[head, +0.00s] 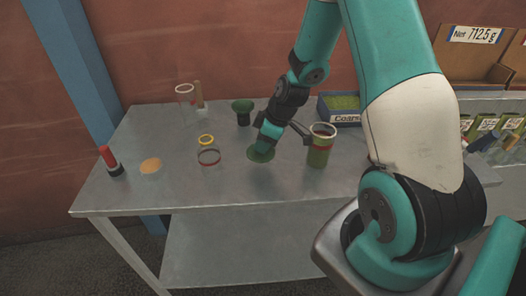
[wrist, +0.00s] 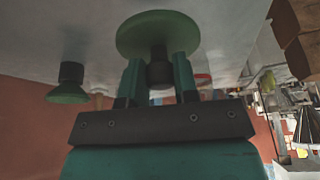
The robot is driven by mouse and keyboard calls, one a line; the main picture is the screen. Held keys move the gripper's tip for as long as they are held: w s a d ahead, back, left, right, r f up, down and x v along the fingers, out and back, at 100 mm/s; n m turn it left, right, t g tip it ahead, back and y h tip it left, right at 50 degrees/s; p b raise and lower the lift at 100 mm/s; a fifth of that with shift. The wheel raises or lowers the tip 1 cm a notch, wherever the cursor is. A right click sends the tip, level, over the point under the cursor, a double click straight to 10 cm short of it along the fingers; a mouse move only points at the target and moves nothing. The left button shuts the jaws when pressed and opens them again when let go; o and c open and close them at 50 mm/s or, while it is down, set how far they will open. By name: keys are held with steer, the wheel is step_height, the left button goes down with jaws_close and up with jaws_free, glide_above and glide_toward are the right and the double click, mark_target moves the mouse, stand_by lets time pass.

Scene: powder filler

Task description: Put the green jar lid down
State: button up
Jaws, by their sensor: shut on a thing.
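The green jar lid (head: 261,154) is a flat round disc, low over the metal table left of the jar. My gripper (head: 265,143) is directly above it. In the wrist view, my gripper (wrist: 158,68) is shut on the dark knob of the green lid (wrist: 158,33), one finger on each side. The lid is level and at or very near the table top; I cannot tell whether it touches. The glass jar (head: 320,146) with green contents and a red band stands upright and open-topped to the right.
The table (head: 200,195) is clear in front of the lid. A green funnel (head: 243,108) stands behind it. A labelled bin (head: 340,117) stands behind the jar.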

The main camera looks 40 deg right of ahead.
steer(key=shift+f+p, duration=0.3)
steer(key=shift+f, duration=1.9)
steer(key=shift+f, duration=0.2)
steer(key=o, duration=0.9)
steer(key=shift+r, duration=0.1)
steer(key=shift+r, duration=0.1)
